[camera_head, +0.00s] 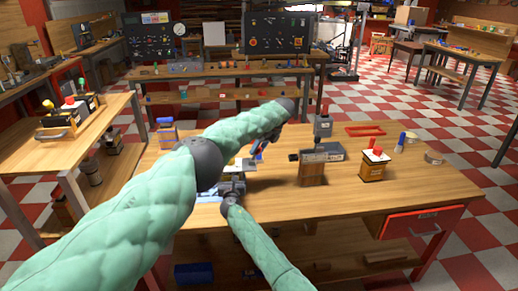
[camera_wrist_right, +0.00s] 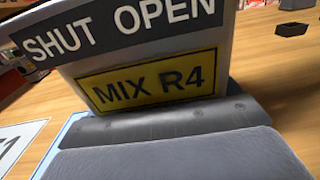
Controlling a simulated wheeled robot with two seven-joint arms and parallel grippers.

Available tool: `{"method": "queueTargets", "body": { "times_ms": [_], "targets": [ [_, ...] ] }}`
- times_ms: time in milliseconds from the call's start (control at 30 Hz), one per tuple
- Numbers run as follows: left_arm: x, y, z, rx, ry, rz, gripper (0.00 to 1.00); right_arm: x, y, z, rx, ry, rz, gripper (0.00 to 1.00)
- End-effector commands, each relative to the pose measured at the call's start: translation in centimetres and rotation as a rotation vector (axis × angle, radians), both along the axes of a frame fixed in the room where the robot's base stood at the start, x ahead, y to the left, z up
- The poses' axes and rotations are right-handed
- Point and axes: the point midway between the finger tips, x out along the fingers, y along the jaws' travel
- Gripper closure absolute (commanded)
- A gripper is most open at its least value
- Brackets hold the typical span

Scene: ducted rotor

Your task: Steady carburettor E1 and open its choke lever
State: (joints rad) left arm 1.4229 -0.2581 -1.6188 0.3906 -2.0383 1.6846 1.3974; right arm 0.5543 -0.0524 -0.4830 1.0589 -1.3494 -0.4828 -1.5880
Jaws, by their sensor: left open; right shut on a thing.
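The carburettor is a grey block that fills the top of the right wrist view (camera_wrist_right: 238,52). It bears a "SHUT OPEN" plate and a yellow "MIX R4" label; I cannot make out the lever's position. In the head view it (camera_head: 243,165) is small and partly hidden by my arms on the wooden bench. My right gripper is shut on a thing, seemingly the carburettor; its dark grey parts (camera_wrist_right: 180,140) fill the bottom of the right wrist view. My left gripper (camera_head: 258,150) is open, close above the carburettor; I cannot tell whether it touches.
The bench's right front is clear.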

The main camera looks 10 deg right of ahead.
Motion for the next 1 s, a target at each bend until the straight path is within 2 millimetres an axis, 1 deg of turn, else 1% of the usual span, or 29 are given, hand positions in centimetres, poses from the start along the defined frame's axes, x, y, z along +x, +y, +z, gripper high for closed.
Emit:
{"method": "queueTargets", "body": {
  "times_ms": [167,267,600,700,967,1000],
  "targets": [
    [0.0,-0.2,0.4,0.000,-0.001,-0.001,0.52,0.0,0.0,-0.1,0.000,0.001,0.000,0.45],
    [0.0,-0.6,1.1,0.000,-0.001,-0.001,0.52,0.0,0.0,-0.1,0.000,0.001,0.000,0.45],
    [-0.3,-2.9,5.4,0.001,-0.001,0.001,0.52,0.0,-0.1,-0.1,0.000,0.002,-0.001,0.45],
    [-0.4,-3.4,6.2,-0.001,-0.001,0.001,0.52,0.0,-0.1,-0.1,0.000,0.002,-0.001,0.45],
    [-0.4,-3.5,6.5,0.000,0.001,0.001,0.52,0.0,-0.1,-0.1,0.000,0.002,-0.001,0.45],
    [-0.4,-3.5,6.5,0.000,0.001,0.001,0.54,0.0,0.0,-0.1,0.000,0.002,-0.001,0.45]
  ]
}}
